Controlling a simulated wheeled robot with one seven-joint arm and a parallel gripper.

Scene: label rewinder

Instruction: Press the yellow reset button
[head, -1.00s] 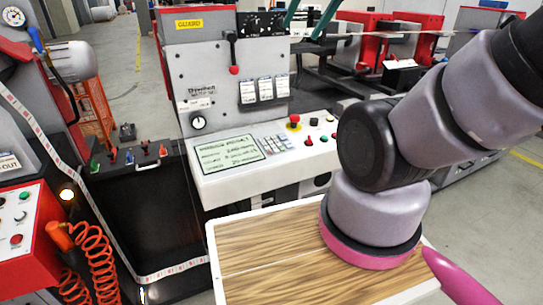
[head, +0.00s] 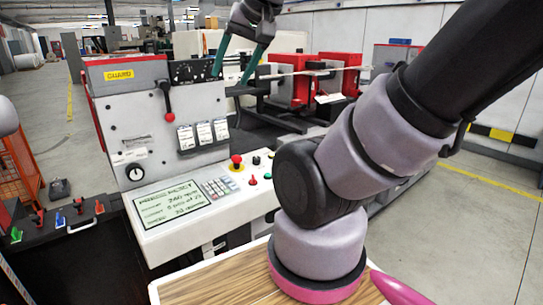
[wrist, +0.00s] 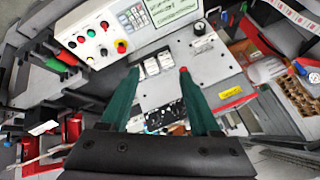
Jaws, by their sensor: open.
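The control panel (head: 190,208) slopes out from the front of the grey machine. It carries a screen, a keypad and a red mushroom button (head: 237,161) on a yellow collar; this button also shows in the wrist view (wrist: 121,46). Several small buttons (head: 256,160) sit to its right in the head view; they are too small to tell surely which is the yellow reset button. My gripper (head: 231,78) has green fingers, open and empty, above and behind the panel beside the machine's upper part. In the wrist view my gripper (wrist: 158,70) spans the grey front plate, apart from the buttons.
A red-knobbed lever (head: 166,100) and a dial (head: 135,172) stand out from the grey front plate. A wooden-topped surface (head: 220,285) lies in front of the panel. Red roller units (head: 290,85) stand behind right. Open floor (head: 440,220) is at the right.

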